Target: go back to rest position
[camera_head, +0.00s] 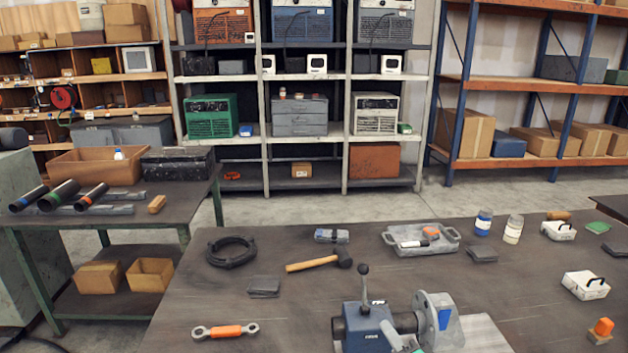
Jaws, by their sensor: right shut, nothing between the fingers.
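A blue bench vise (365,325) with a black ball-topped lever stands at the bottom middle of the workbench (270,315). A grey flanged pipe (437,320) with a blue mark sits at its right side, its flange upright. What seems to be the tip of my right gripper (392,336) shows as a small pale part low in front of the vise. It is shut, with nothing seen in it; the rest of it is cut off by the bottom edge. My left gripper is out of view.
An orange-handled wrench (225,330), a black cable coil (231,252), a hammer (320,261) and a grey tray (421,240) lie on the bench. Bottles (513,229) and white boxes (586,285) are at the right. A side table (120,212) and shelves (300,128) stand beyond.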

